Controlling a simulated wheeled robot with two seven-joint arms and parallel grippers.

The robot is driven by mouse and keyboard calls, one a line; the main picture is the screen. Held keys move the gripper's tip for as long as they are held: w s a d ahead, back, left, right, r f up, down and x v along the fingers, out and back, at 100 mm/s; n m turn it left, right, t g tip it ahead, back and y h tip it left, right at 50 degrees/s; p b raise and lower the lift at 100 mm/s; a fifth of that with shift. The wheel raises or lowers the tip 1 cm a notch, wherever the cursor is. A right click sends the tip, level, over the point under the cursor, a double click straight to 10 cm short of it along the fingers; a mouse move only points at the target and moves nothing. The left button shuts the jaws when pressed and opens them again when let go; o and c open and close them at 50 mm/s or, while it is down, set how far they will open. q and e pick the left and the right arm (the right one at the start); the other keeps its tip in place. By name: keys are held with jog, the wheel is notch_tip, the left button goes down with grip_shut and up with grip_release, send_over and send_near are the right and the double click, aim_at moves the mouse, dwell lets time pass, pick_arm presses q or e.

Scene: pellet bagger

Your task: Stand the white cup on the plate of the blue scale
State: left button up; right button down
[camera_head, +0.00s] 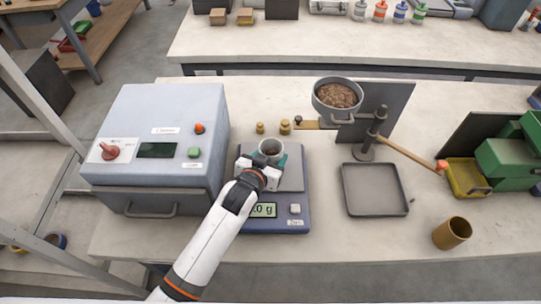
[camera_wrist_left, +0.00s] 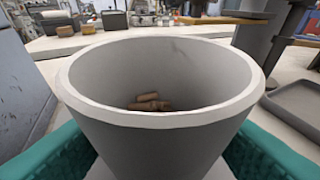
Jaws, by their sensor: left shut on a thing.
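The white cup (camera_head: 271,149) is upright in my left gripper (camera_head: 262,165), which is shut on it. In the left wrist view the cup (camera_wrist_left: 160,120) fills the middle, between teal finger pads, with a few brown pellets (camera_wrist_left: 149,103) at its bottom. The blue scale (camera_head: 290,222) stands on the bench with its grey plate (camera_head: 289,178) on top. The cup is over the plate's back left part in the head view; I cannot tell whether it touches the plate. The scale's display ends in ".0 g", its start hidden by my arm. My right gripper is not in view.
A grey machine (camera_head: 160,135) with a red knob stands left of the scale. Brass weights (camera_head: 285,127) sit behind it. To the right are a hanging pan of brown pellets (camera_head: 338,96), a grey tray (camera_head: 346,205), a brass cup (camera_head: 452,233) and a green machine (camera_head: 508,160).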

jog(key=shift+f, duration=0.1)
pick_arm(q)
jog(key=o, duration=0.6)
jog(key=shift+f, duration=0.15)
jog(key=o, duration=0.4)
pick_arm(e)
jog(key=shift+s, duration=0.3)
pick_arm(q)
jog(key=shift+s+r, duration=0.15)
jog(key=shift+r, duration=0.1)
jog(key=b+v, duration=0.1)
jog(key=v, duration=1)
jog(key=shift+s+a+r, duration=0.1)
jog(key=shift+s+r, duration=0.15)
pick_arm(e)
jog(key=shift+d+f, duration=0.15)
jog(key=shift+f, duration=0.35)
